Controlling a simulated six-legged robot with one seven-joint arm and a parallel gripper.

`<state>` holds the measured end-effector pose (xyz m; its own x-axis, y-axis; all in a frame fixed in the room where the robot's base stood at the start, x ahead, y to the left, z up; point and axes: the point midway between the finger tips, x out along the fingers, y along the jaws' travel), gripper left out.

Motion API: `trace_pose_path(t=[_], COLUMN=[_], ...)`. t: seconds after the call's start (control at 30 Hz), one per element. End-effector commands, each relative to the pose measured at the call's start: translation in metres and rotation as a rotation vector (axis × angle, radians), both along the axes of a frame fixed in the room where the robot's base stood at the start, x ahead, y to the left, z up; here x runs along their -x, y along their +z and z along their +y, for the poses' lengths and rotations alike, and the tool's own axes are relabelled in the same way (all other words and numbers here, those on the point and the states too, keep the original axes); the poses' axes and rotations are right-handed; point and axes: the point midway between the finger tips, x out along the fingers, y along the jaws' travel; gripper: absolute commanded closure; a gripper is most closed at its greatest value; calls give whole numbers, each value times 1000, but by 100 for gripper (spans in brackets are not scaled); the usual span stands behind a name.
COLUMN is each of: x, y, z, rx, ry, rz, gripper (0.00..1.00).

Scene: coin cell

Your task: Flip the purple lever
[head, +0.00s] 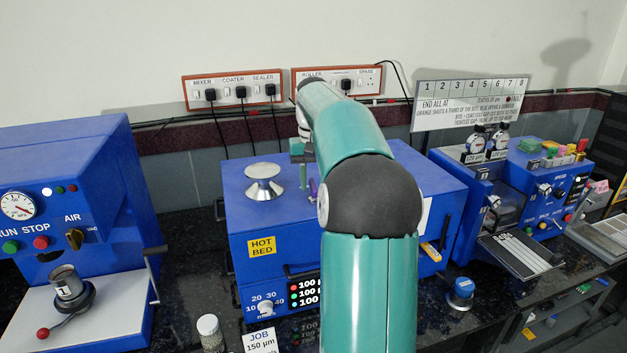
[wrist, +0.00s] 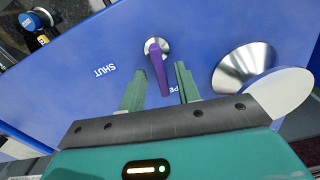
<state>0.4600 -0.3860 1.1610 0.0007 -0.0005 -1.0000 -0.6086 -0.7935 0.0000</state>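The purple lever (wrist: 159,73) shows in the wrist view on the top of the blue hot bed machine. It sits on a round metal pivot and points toward my gripper, toward a partly covered label; the word SHUT stands to its left. My gripper (wrist: 158,83) is open, with one green finger on each side of the lever and gaps visible between. In the head view a sliver of the purple lever (head: 313,188) shows beside my gripper (head: 304,172); my arm hides much of the machine top.
A silver flared knob (wrist: 245,68) stands close to the right finger in the wrist view; it also shows in the head view (head: 264,183). A blue press machine (head: 70,170) is at left. A wall socket strip (head: 235,90) is behind.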

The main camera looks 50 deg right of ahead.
Motion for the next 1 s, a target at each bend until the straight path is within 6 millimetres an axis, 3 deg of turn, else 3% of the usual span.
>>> trace_pose_path(t=[0.27, 0.43, 1.0], x=[0, 0, -2], y=[-2, -2, -2], z=[0, 0, 4], rx=[0, 0, 0], ry=[0, 0, 168], rz=[0, 0, 0], gripper=[67, 100, 100])
